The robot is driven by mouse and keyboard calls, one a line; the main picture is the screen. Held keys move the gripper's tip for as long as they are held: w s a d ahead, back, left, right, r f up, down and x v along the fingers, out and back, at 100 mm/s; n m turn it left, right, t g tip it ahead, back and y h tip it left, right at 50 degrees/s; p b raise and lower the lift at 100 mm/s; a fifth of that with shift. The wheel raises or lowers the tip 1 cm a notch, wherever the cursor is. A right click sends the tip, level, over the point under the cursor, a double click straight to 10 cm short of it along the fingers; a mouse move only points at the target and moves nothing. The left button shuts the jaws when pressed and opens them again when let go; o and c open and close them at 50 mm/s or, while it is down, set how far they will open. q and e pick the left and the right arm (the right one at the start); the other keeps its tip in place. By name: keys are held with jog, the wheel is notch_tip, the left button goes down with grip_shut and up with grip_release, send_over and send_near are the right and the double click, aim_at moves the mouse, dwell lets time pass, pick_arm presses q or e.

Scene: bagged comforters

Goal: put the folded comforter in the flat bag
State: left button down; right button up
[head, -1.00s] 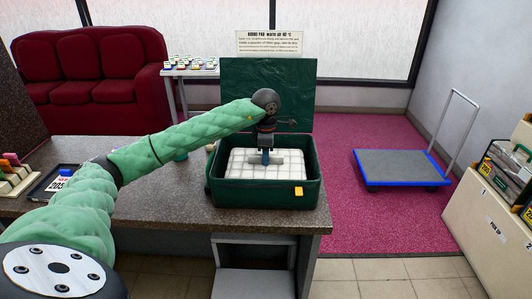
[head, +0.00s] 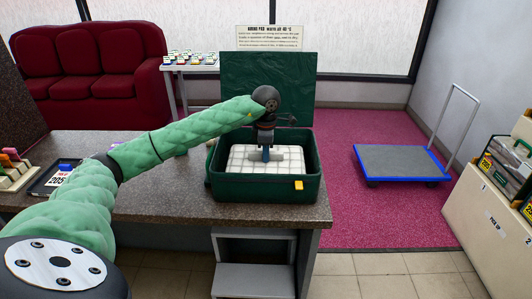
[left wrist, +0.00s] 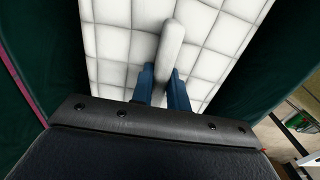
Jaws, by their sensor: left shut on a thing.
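The folded comforter (head: 240,162) is white and quilted in squares. It lies inside the dark green flat bag (head: 265,193), whose lid (head: 267,93) stands open at the back. My left gripper (head: 266,155) points straight down over the comforter's middle. In the left wrist view its two blue fingers (left wrist: 164,88) are shut on a raised, rounded white strip (left wrist: 171,45) on top of the comforter (left wrist: 115,45). The bag's green walls show on both sides there. An orange tag (head: 299,185) is on the bag's front right. My right gripper is not in view.
The bag stands on a grey speckled counter (head: 150,205). A small tray with a numbered card (head: 58,180) lies at the left. A blue-edged trolley (head: 402,163) stands on the pink carpet, and a cream cabinet (head: 490,225) with bags is at the right.

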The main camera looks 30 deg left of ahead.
pick_arm(q)
jog(key=shift+f, duration=0.35)
jog(key=c, duration=0.6)
grip_release()
jog(key=shift+c, duration=0.2)
jog(key=shift+r, duration=0.15)
jog(key=shift+r+p, duration=0.7)
jog(key=shift+r, duration=2.6)
